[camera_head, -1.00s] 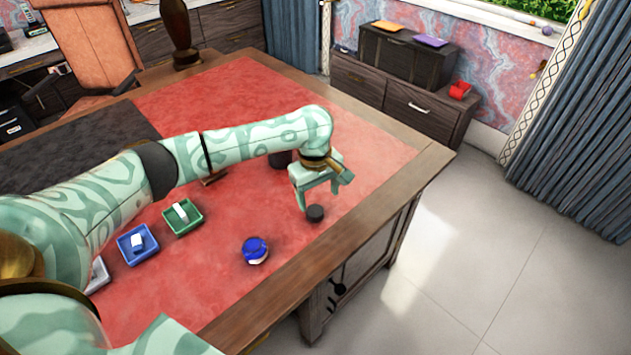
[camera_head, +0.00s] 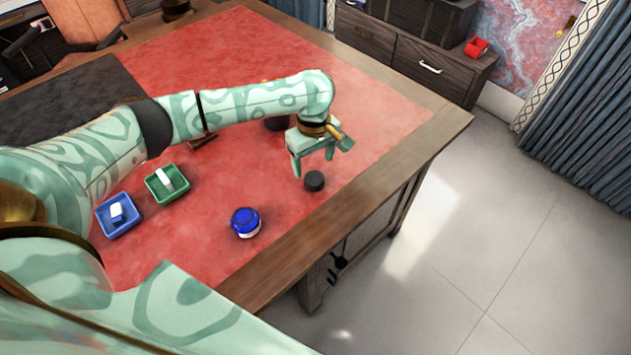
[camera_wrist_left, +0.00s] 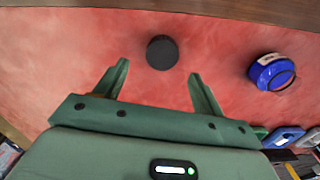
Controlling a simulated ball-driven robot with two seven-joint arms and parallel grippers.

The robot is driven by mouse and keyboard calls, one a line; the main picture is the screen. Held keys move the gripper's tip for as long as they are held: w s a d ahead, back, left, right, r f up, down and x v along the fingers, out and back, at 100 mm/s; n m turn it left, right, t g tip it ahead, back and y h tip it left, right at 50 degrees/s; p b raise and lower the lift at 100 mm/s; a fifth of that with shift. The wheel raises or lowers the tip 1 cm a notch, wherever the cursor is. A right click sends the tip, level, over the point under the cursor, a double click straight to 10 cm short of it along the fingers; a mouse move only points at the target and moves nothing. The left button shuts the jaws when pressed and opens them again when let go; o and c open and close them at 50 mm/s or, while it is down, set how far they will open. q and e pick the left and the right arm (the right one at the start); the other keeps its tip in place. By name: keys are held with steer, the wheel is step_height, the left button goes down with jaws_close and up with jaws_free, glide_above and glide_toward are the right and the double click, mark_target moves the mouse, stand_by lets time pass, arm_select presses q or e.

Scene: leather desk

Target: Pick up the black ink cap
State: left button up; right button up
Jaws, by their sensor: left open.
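The black ink cap (camera_head: 314,181) is a small dark disc on the red leather desk top, near the desk's right edge. It also shows in the left wrist view (camera_wrist_left: 162,52), top centre. My left gripper (camera_head: 313,170) is open and empty, right by the cap in the head view. In the left wrist view the two fingertips (camera_wrist_left: 159,68) are spread wide, and the cap lies just beyond them, roughly centred in the gap. The cap does not appear gripped. My right gripper does not show.
A green tray (camera_head: 152,190) and a blue tray (camera_head: 103,222) lie further left. A dark round object (camera_head: 277,124) is partly hidden behind my left arm. The wooden desk edge (camera_head: 355,213) runs close by.

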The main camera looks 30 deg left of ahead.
mark_target(313, 177)
arm_select(q)
step_height(313, 177, down, 5)
steer(key=b, duration=0.3)
steer(key=shift+s+f, duration=0.1)
steer(key=shift+r, duration=0.25)
steer(key=shift+s, duration=0.1)
steer(key=c, duration=1)
steer(key=shift+c, duration=0.2)
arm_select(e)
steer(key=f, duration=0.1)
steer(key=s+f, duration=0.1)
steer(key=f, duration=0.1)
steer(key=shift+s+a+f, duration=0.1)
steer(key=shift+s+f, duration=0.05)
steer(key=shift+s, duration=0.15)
